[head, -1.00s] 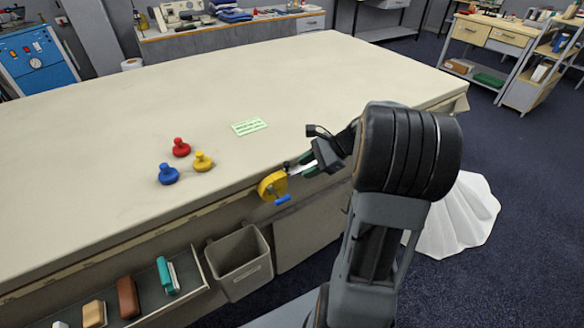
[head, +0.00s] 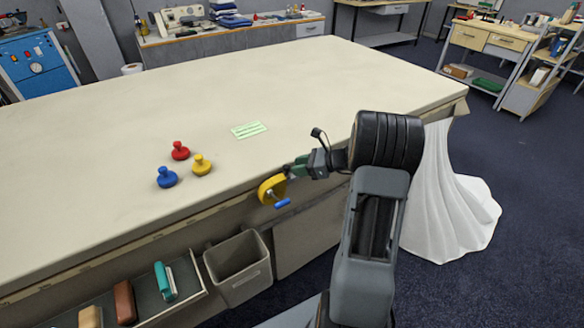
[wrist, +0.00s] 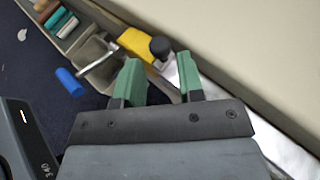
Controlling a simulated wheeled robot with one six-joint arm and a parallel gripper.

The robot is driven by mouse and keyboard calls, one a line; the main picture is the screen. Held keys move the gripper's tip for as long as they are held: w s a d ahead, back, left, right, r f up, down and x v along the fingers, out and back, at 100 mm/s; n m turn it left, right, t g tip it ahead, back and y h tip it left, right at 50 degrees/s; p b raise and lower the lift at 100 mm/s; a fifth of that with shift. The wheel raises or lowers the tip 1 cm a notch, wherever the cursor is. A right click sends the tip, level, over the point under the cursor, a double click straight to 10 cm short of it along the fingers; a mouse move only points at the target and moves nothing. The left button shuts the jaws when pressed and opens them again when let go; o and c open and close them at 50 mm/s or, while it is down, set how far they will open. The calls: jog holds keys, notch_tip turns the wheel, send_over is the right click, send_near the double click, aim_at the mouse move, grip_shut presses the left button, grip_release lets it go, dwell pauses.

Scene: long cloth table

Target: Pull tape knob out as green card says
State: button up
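A yellow tape case (head: 267,190) with a blue crank handle (head: 283,203) sits at the table's front edge. In the wrist view the yellow case (wrist: 134,43) is at the top, with its blue handle (wrist: 69,81) to the left. A black knob (wrist: 160,48) stands by the case, near a pale metallic strip (wrist: 190,75) along the table edge. My gripper (wrist: 158,62) is open, its green fingers on either side of the knob's line; I cannot tell if they touch it. My gripper also shows in the head view (head: 293,168). The green card (head: 249,130) lies on the table, its lines unreadable.
Red (head: 180,150), blue (head: 167,177) and yellow (head: 201,164) knobbed weights stand on the table, left of the card. A grey bin (head: 238,268) and a tray of coloured blocks (head: 190,290) are below the edge. White cloth (head: 450,205) hangs at right. Most of the tabletop is clear.

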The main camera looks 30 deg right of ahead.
aim_at(287, 172)
jog(key=shift+x, duration=1.5)
grip_shut()
